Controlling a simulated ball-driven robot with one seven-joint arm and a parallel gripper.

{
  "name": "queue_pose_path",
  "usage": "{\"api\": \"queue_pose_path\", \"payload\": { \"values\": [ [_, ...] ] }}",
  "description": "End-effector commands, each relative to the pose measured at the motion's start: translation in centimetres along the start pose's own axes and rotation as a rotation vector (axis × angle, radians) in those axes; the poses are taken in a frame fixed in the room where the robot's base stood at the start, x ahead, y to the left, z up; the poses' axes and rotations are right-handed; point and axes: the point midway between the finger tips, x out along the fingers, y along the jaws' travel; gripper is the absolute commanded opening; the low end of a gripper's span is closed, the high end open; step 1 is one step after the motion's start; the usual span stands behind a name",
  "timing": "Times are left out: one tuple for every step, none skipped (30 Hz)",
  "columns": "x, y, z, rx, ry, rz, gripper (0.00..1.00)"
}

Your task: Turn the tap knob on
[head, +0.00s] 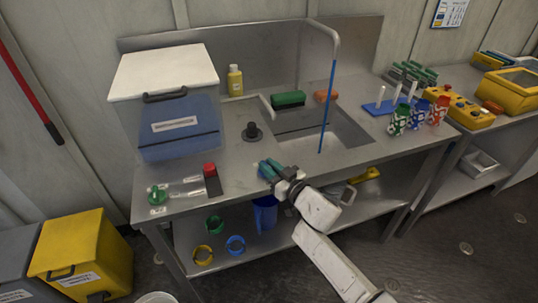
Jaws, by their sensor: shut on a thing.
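The tap spout (326,32) is a grey pipe that rises behind the sink (345,147) and bends over it. A straight blue stream (326,105) runs from its end down into the basin. My gripper (269,169), with teal fingers, is at the counter's front edge, left of the basin's front corner. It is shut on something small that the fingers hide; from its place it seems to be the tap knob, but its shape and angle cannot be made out. A black stub on a round base (252,132) stands apart, behind my gripper.
A lidded blue bin (178,125) stands at the counter's back left. A clear bottle (185,188) lies by a red-topped block (211,180) left of my gripper. Green (288,99) and orange (321,96) blocks lie behind the basin. Patterned cups (399,119) stand right.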

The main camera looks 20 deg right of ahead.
Motion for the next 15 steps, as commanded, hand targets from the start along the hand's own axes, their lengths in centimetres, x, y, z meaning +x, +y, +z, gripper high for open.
{"api": "queue_pose_path", "payload": {
  "values": [
    [0.0,0.27,-0.56,-0.003,-0.004,-0.027,0.0],
    [0.01,0.35,-0.55,-0.004,-0.003,-0.044,0.0],
    [0.01,0.36,-0.42,-0.003,-0.003,-0.069,0.0],
    [0.03,0.43,-0.37,-0.003,-0.003,-0.086,0.0],
    [0.04,0.46,-0.28,-0.004,-0.003,-0.105,0.0],
    [0.05,0.48,-0.18,-0.005,-0.003,-0.131,0.0],
    [0.07,0.51,-0.14,-0.005,-0.002,-0.151,0.0],
    [0.07,0.52,-0.02,-0.005,-0.002,-0.172,0.0],
    [0.09,0.61,0.05,-0.006,-0.002,-0.198,0.0],
    [0.1,0.59,0.13,-0.005,-0.002,-0.22,0.0],
    [0.11,0.69,0.17,-0.006,-0.001,-0.24,0.0],
    [0.11,0.67,0.27,-0.005,-0.001,-0.266,0.0],
    [0.14,0.73,0.28,-0.005,-0.001,-0.283,0.0],
    [0.14,0.72,0.32,-0.005,-0.001,-0.301,0.0],
    [0.15,0.73,0.32,-0.004,-0.001,-0.322,0.0]
  ]
}}
